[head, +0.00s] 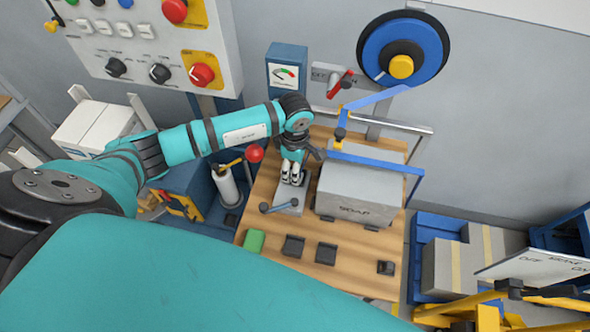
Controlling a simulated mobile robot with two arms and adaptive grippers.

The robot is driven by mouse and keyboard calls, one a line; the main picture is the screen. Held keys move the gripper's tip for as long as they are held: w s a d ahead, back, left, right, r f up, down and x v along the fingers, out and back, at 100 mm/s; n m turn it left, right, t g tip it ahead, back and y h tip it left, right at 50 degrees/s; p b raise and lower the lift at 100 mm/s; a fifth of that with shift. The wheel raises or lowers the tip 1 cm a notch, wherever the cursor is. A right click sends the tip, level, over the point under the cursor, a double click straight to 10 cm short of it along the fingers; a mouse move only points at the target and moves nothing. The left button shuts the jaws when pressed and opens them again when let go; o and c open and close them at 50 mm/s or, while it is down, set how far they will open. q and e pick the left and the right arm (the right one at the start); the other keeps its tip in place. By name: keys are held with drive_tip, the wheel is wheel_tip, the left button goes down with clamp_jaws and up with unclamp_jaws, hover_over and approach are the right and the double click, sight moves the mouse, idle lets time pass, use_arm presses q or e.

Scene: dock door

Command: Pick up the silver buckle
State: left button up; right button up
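My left arm reaches in from the left, and its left gripper (291,178) points down over the wooden bench (270,270). Its two pale fingertips are close together; the gap between them is too small to judge. Just below them is a small grey metal fixture (292,203) with a blue-ended lever (279,208). I cannot make out a separate silver buckle; it may be this grey piece or be hidden by the gripper. Whether the fingers touch the fixture is unclear. My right gripper is not in view.
A red-knobbed lever (255,153) is close on the left. A green block (254,241) and dark blocks (326,253) lie on the front bench, with bare wood between.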

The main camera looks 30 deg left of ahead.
use_arm(q)
clamp_jaws()
idle(0.3)
